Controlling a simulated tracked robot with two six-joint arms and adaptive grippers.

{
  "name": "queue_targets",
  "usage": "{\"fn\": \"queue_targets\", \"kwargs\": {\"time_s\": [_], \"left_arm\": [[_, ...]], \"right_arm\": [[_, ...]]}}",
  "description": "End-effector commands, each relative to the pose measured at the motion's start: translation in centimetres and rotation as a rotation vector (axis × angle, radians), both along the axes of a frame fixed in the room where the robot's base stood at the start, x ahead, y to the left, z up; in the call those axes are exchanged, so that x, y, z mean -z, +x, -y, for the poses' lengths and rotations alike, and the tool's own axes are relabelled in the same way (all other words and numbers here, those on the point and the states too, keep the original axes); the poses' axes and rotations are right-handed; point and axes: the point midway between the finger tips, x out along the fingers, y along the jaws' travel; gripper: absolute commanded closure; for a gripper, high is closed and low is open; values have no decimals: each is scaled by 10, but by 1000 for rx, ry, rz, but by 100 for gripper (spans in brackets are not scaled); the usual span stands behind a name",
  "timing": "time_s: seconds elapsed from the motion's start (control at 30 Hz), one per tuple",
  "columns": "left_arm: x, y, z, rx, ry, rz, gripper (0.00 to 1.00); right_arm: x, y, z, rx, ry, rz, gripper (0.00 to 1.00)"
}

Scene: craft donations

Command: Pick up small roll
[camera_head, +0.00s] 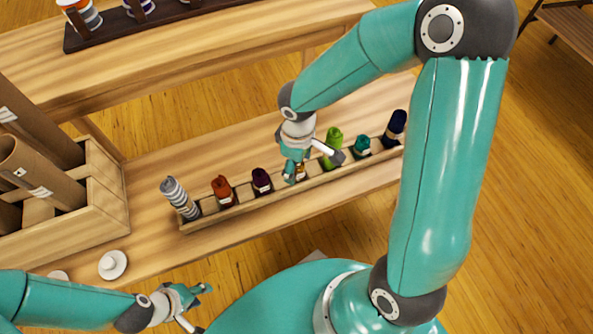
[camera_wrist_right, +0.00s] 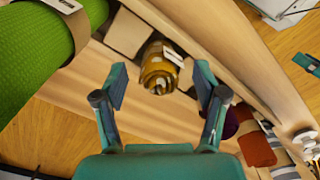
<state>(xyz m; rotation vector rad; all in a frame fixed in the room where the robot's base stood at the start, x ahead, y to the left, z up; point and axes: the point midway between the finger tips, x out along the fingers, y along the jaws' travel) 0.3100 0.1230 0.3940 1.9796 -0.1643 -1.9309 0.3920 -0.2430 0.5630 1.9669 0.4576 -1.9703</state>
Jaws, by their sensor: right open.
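A small mustard-yellow roll (camera_wrist_right: 158,72) with a pale label stands in a slot of the wooden rack (camera_head: 242,208). In the head view the small roll (camera_head: 300,173) is mostly hidden by my right gripper (camera_head: 314,164). My right gripper also shows in the wrist view (camera_wrist_right: 158,88), open and empty. Its fingers are spread to either side of the roll in that picture, with the roll between and beyond the tips. I cannot tell the remaining distance. My left gripper (camera_head: 199,305) is open and empty at the lower left, away from the rack.
Neighbouring rolls are a taller green one (camera_head: 334,140) and a maroon one (camera_head: 262,180). Orange (camera_head: 222,189), grey striped (camera_head: 180,198), teal (camera_head: 362,146) and navy (camera_head: 395,127) rolls share the rack. A wooden crate (camera_head: 105,215) of brown tubes stands left. A white disc (camera_head: 112,265) lies nearby.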

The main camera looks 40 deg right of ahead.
Motion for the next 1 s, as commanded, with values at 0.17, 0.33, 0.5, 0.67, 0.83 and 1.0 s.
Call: {"fn": "queue_targets", "kwargs": {"time_s": [0.17, 0.33, 0.5, 0.67, 0.83, 1.0], "left_arm": [[0, 0, 0, 0, 0, 0, 60], [0, 0, 0, 0, 0, 0, 60], [0, 0, 0, 0, 0, 0, 60], [0, 0, 0, 0, 0, 0, 60], [0, 0, 0, 0, 0, 0, 60], [-3, 0, 0, 0, 0, 0, 60]], "right_arm": [[2, 0, 0, 0, 0, 1, 29], [2, 0, 0, 0, 0, 1, 45], [2, 0, 0, 0, 0, 1, 74], [2, 0, 0, -1, 0, 1, 82], [1, 1, -1, -1, 0, 1, 82], [-6, 1, -1, -1, 0, 4, 82]]}}
